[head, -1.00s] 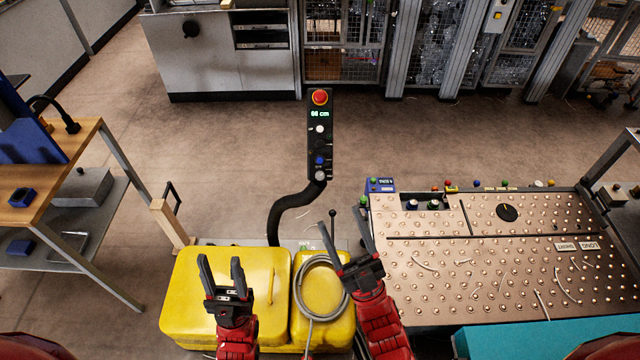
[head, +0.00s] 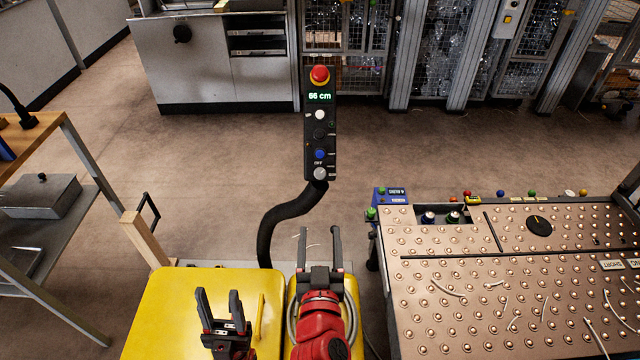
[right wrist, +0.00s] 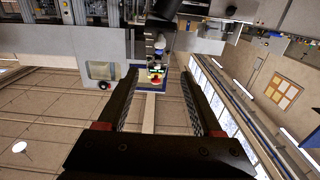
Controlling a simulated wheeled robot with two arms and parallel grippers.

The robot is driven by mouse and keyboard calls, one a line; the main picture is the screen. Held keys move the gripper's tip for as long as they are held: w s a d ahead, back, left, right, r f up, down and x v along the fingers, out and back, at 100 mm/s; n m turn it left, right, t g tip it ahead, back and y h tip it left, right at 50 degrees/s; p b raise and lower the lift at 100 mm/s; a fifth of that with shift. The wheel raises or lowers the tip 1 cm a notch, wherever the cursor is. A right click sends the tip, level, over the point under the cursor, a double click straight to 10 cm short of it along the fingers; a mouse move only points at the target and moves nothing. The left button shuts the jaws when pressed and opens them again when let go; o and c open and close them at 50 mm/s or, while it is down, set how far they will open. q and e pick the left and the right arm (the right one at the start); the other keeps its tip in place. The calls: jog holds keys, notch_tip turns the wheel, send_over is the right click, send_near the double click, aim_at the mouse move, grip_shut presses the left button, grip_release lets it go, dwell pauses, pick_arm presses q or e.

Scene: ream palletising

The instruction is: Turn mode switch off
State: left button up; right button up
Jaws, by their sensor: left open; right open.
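A black control panel (head: 311,135) stands upright on a bent black hose. It has a red mushroom button (head: 319,75) at the top and a green "66 cm" display (head: 320,97). Below are a white button, a dark button and a blue button (head: 320,154). A grey round knob (head: 320,174) sits at the bottom with an "OFF" label just above it. My right gripper (head: 321,240) is open and empty, below the knob in the picture and apart from it. My left gripper (head: 218,302) is open and empty over the yellow case. In the right wrist view, my right fingers (right wrist: 160,105) are spread.
Two yellow cases (head: 160,310) lie at the front. A ball-studded table (head: 450,290) with coloured buttons along its back edge stands at the right. A wooden-topped bench (head: 40,140) is at the left. The floor around the panel is clear.

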aim_at(320, 174)
jog(key=w, duration=1.7)
jog(key=shift+w+p, duration=0.15)
jog(key=shift+p, duration=0.2)
grip_shut()
